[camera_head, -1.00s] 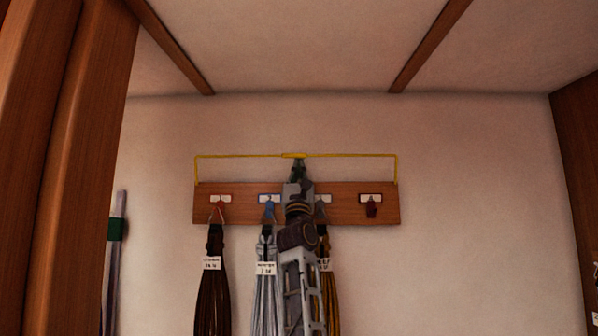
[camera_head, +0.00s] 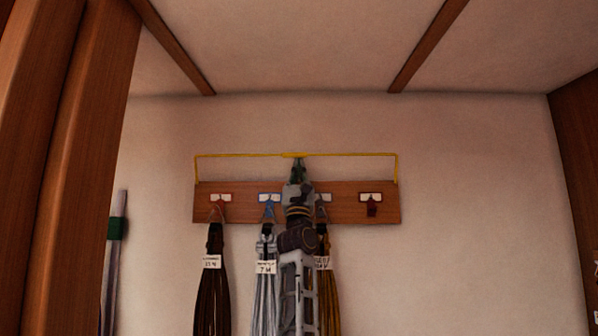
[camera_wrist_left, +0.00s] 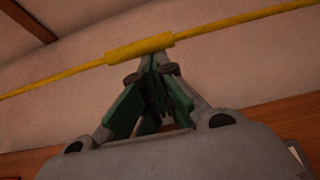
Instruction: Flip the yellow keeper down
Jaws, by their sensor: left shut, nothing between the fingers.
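The yellow keeper (camera_head: 345,154) is a thin bar raised above the wooden hook board (camera_head: 345,188), with a bent leg down to the board at each end. A thicker yellow grip sleeve sits at its middle; the sleeve also shows in the left wrist view (camera_wrist_left: 139,48). My left gripper (camera_head: 297,162) comes up from below in front of the board. Its green-padded fingers are shut and empty, with the tips (camera_wrist_left: 158,60) right at the underside of the sleeve. I cannot tell whether they touch it. My right gripper is not in view.
Coiled lines hang from the board: dark brown (camera_head: 212,285), grey (camera_head: 265,295) and orange-brown (camera_head: 328,300), the last partly behind my arm. The right hook (camera_head: 371,208) has no coil. A wooden post (camera_head: 80,160) stands at left. The wall right of the board is clear.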

